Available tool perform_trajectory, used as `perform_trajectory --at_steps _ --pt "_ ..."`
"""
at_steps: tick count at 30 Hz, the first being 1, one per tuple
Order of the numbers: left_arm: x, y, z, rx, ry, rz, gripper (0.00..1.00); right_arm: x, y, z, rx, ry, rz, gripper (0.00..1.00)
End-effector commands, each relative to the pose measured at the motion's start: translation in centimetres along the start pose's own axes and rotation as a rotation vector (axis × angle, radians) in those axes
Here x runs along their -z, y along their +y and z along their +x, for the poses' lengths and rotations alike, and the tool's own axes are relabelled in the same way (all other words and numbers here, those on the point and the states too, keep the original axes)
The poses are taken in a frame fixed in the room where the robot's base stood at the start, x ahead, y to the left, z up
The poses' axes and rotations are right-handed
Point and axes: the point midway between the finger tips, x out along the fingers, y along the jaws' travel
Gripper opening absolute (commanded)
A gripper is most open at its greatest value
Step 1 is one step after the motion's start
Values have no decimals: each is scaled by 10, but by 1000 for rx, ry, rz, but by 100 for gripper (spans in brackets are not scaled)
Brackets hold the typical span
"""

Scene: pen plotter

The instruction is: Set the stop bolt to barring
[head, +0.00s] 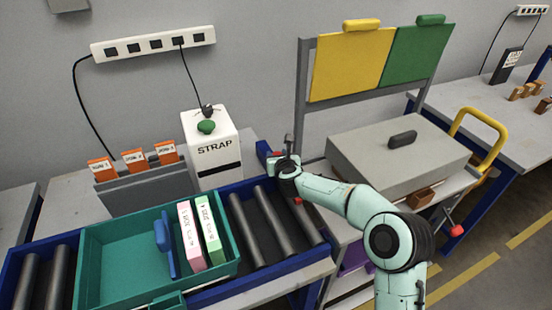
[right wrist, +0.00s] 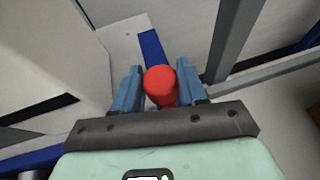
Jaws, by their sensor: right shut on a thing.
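The stop bolt shows as a round red knob (right wrist: 160,80) in the right wrist view. It sits between the two blue fingers of my right gripper (right wrist: 160,84), which is shut on it. In the head view my right gripper (head: 276,159) is at the right end of the blue roller conveyor (head: 262,185), close to a grey post, and mostly covers the knob. The bolt's shaft and its seat are hidden, so I cannot tell its setting. My left gripper is not in view.
A teal tray (head: 97,247) with pink and green binders sits on the rollers. A white STRAP box (head: 213,160) stands behind. Right of my gripper are a cart with a grey case (head: 375,155) and yellow and green boards on a frame.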

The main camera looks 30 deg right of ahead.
Motion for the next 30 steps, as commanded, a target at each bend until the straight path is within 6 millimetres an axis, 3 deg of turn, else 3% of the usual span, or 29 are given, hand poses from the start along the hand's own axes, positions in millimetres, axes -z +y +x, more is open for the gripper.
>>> perform_trajectory --at_steps 6,7,9,20,26,30 --pt "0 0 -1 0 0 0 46 0 -1 0 3 1 0 0" --pt "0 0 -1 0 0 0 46 0 -1 0 3 1 0 48" --pt "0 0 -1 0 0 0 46 0 -1 0 3 1 0 65" --pt "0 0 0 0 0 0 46 -1 -1 -4 2 -1 0 65" --pt "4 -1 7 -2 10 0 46 0 -1 -31 2 -1 -2 65" --pt "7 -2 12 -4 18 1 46 0 -2 -61 3 -2 -3 65"
